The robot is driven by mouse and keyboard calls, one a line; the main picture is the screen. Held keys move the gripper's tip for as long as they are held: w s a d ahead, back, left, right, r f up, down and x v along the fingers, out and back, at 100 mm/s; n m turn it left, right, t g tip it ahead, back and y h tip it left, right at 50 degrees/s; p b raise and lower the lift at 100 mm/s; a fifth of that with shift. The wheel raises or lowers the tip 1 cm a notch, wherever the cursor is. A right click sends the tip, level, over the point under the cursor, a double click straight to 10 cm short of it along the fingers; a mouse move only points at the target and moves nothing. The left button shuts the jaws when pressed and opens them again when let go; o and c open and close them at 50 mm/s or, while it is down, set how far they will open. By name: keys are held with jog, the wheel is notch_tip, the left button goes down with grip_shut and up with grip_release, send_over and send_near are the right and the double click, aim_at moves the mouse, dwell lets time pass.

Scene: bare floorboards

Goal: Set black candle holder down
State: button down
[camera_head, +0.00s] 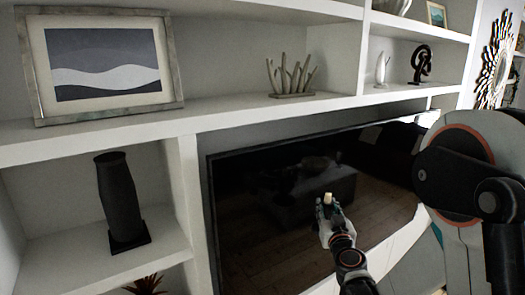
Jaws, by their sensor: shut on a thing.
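My gripper (329,206) is in front of the dark television screen, at the lower middle of the view. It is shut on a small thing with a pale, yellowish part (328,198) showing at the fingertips. The rest of the held thing is hidden or blends into the dark screen, so I cannot tell its shape or whether it is the black candle holder. A tall black vase-like piece on a square base (120,198) stands upright on the lower left shelf, well apart from my gripper.
A framed picture (105,65), a pale coral-like ornament (291,78) and a black looped sculpture (421,64) stand on the white shelves. The television (260,220) fills the middle bay. The long shelf (225,112) has free room between picture and coral.

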notch_tip(320, 180, down, 32)
jog(key=b, duration=3.1)
jog(key=shift+w+d, duration=0.1)
jog(key=shift+w, duration=0.05)
